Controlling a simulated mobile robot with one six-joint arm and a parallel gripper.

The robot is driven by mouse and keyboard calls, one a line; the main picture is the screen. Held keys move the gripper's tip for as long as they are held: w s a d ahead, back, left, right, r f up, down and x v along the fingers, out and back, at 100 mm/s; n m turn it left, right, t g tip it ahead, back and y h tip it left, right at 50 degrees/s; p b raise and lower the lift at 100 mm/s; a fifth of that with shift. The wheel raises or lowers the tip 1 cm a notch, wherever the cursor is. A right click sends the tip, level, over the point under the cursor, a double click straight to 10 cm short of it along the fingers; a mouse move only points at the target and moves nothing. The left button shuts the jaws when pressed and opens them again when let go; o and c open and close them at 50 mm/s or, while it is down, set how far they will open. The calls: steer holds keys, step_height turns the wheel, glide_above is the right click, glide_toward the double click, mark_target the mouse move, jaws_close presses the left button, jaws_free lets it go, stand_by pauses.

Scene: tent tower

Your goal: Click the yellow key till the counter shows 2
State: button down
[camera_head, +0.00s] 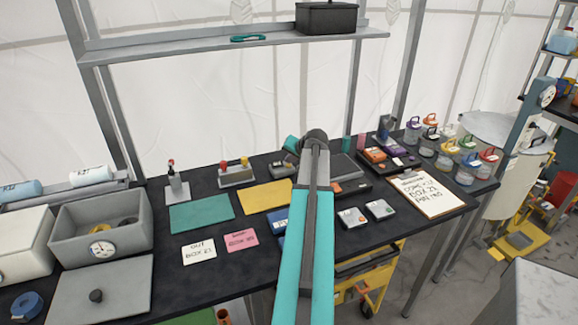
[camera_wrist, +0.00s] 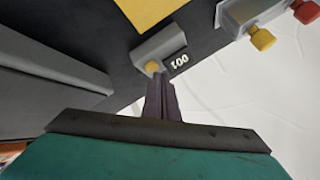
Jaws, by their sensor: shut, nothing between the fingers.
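The small grey counter box (camera_wrist: 160,48) shows in the wrist view with a round yellow key (camera_wrist: 152,66) on it. Beside the key is a dark display (camera_wrist: 178,61) with white digits. In the head view the counter box (camera_head: 280,170) is partly seen at the back of the bench. My arm hides much of that area, and the key and digits cannot be made out there.
A box with yellow and red knobs (camera_head: 237,178) stands to the left of the counter box. A yellow mat (camera_head: 266,197) lies in front. A dark grey block (camera_head: 346,167) is to the right. A shelf (camera_head: 230,48) runs above the back of the bench.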

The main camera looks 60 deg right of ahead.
steer(key=shift+f+b, duration=0.35)
steer(key=shift+f, duration=0.15)
stand_by(0.8)
steer(key=shift+r, duration=0.15)
steer(key=shift+r+p, duration=0.45)
steer(key=shift+r, duration=0.35)
steer(key=shift+r+p, duration=1.2)
steer(key=shift+r, duration=1.3)
